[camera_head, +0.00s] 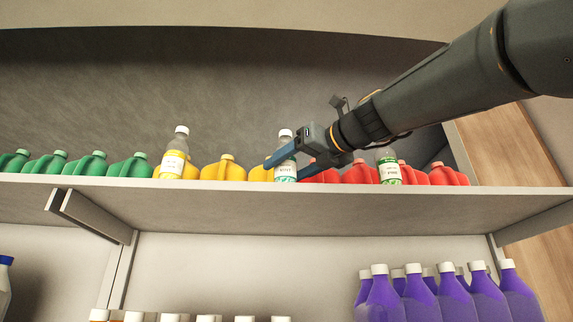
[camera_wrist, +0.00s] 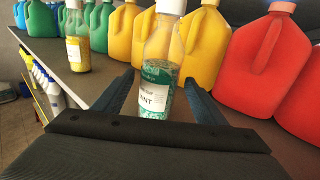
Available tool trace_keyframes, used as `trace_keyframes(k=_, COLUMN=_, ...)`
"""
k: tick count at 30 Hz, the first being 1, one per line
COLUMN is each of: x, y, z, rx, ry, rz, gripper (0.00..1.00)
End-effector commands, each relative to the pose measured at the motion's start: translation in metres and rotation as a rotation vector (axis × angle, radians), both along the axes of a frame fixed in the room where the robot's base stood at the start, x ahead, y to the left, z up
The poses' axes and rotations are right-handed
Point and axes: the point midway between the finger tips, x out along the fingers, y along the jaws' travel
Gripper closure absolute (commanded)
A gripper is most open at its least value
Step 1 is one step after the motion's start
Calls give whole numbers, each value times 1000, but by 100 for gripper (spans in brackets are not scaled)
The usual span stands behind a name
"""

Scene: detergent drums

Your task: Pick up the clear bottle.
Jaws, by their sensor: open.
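The clear bottle (camera_head: 285,165) has a white cap, a white label and green-teal contents, and stands upright on the upper shelf. It also shows in the wrist view (camera_wrist: 160,75), standing between the two blue fingers. My gripper (camera_head: 280,167) is open, with one finger on each side of the bottle; I cannot tell whether either finger touches it. The wrist view shows my gripper (camera_wrist: 155,100) too, with a gap around the bottle's label. In the head view a finger covers part of the bottle.
Behind it are yellow jugs (camera_head: 223,168), red jugs (camera_head: 360,172) and green jugs (camera_head: 88,163). Another clear bottle with yellow contents (camera_head: 174,155) stands left, and one with green contents (camera_head: 388,167) right. The shelf (camera_head: 300,200) has a front edge; purple bottles (camera_head: 430,295) stand below.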

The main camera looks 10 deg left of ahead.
Motion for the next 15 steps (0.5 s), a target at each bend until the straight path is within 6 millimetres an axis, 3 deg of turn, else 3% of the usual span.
trace_keyframes(k=15, x=31, y=41, z=-1, rx=-1, ry=-1, rz=0, gripper=35)
